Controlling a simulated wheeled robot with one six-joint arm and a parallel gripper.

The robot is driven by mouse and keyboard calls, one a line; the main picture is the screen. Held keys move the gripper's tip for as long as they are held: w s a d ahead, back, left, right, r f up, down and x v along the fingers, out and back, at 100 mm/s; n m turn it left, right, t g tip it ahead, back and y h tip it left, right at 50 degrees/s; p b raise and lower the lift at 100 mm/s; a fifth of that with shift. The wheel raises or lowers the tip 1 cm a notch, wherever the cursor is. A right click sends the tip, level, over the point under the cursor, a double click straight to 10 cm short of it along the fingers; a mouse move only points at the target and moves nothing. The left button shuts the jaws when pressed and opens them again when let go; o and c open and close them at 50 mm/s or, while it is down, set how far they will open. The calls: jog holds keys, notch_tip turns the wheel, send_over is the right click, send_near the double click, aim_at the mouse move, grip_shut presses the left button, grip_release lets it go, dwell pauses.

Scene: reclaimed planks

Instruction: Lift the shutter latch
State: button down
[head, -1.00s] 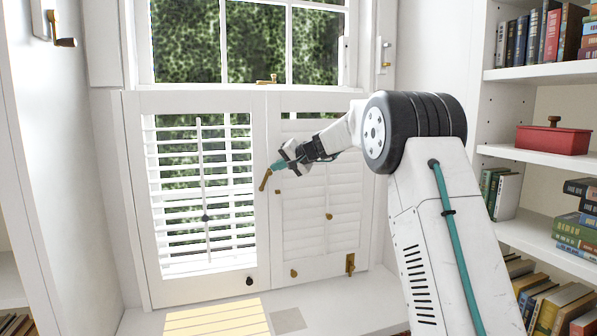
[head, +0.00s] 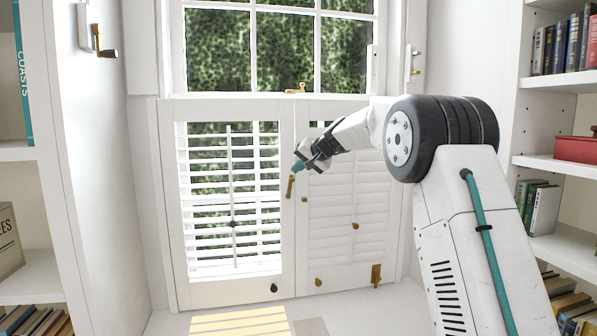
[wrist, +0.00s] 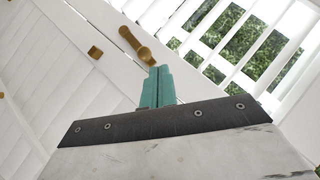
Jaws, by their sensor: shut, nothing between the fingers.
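The shutter latch (head: 290,187) is a small brass bar on the right stile of the left shutter panel, close to the seam. In the head view it hangs steeply, slightly tilted. The wrist view shows the latch (wrist: 134,43) with a thick rounded end close to my fingertips. A small brass block (head: 305,199) sits on the right panel and also shows in the wrist view (wrist: 95,52). My gripper (head: 298,166), with teal fingers, is shut and empty just above and right of the latch. I cannot tell if the fingertips (wrist: 158,72) touch it.
The left panel's louvres (head: 205,200) are open; the right panel's (head: 335,210) are closed. Brass knobs (head: 355,226) and a bolt (head: 376,274) are on the right panel. Bookshelves (head: 560,165) stand on both sides. The sill below is mostly clear.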

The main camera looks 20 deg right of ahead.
jog(key=d+v, duration=0.1)
jog(key=v, duration=0.5)
jog(key=w+d+r+v, duration=0.1)
jog(key=v, duration=0.5)
jog(key=shift+d, duration=0.4)
jog(key=shift+r, duration=0.15)
